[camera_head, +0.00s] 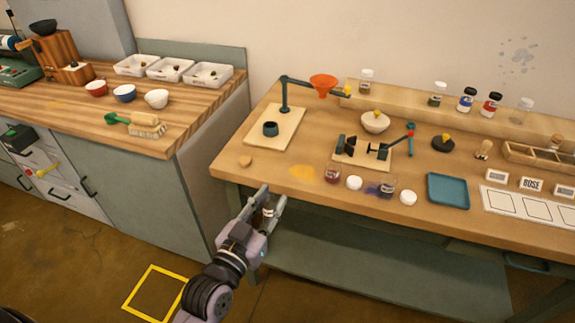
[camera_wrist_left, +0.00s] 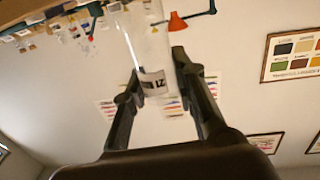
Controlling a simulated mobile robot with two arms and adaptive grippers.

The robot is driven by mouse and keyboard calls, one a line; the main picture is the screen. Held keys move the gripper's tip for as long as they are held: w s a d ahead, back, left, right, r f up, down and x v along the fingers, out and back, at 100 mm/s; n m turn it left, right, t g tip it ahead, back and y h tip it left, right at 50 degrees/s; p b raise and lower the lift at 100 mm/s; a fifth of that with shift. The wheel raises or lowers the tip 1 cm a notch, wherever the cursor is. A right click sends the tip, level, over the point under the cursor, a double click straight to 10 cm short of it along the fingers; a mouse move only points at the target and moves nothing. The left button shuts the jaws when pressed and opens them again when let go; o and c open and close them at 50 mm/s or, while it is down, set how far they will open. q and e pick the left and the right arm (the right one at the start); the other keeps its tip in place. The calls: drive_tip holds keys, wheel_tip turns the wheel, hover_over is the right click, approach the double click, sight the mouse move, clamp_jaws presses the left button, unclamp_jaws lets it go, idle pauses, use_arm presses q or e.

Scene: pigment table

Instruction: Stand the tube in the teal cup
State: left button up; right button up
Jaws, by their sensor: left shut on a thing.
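My left gripper (camera_head: 265,202) is shut on a clear tube (camera_wrist_left: 146,45) with a white label, in front of the table's front edge. In the left wrist view the tube stands between the two fingers (camera_wrist_left: 155,95), its label near the fingertips. In the head view the tube is small and partly hidden by the fingers. The teal cup (camera_head: 270,128) is dark and sits upright on a pale wooden board, beyond the gripper. I cannot see clearly into it. My right gripper is not in view.
An orange funnel (camera_head: 323,84) on a stand arm hangs to the right of the cup. A cork-like disc (camera_head: 245,161) lies near the front left edge. Jars (camera_head: 332,173), white lids and a clamp stand (camera_head: 365,152) are to the right. A blue tray (camera_head: 448,190) lies farther right.

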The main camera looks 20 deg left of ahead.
use_arm(q)
drive_tip(key=w+a+r+m+h, duration=0.1)
drive_tip(key=w+r, duration=0.7)
drive_tip(key=w, duration=0.3)
drive_tip(key=w+a+r+h, duration=0.1)
drive_tip(key=w+a+r, duration=0.1)
drive_tip(key=w+r, duration=0.6)
drive_tip(key=w, duration=0.2)
drive_tip(key=shift+w+r+m+g+h, duration=0.3)
drive_tip(key=shift+w+r+m, duration=0.05)
drive_tip(key=shift+m, duration=0.05)
drive_tip(key=shift+a+f+b, duration=0.1)
drive_tip(key=shift+f+b, duration=0.65)
drive_tip(key=shift+f, duration=9.15)
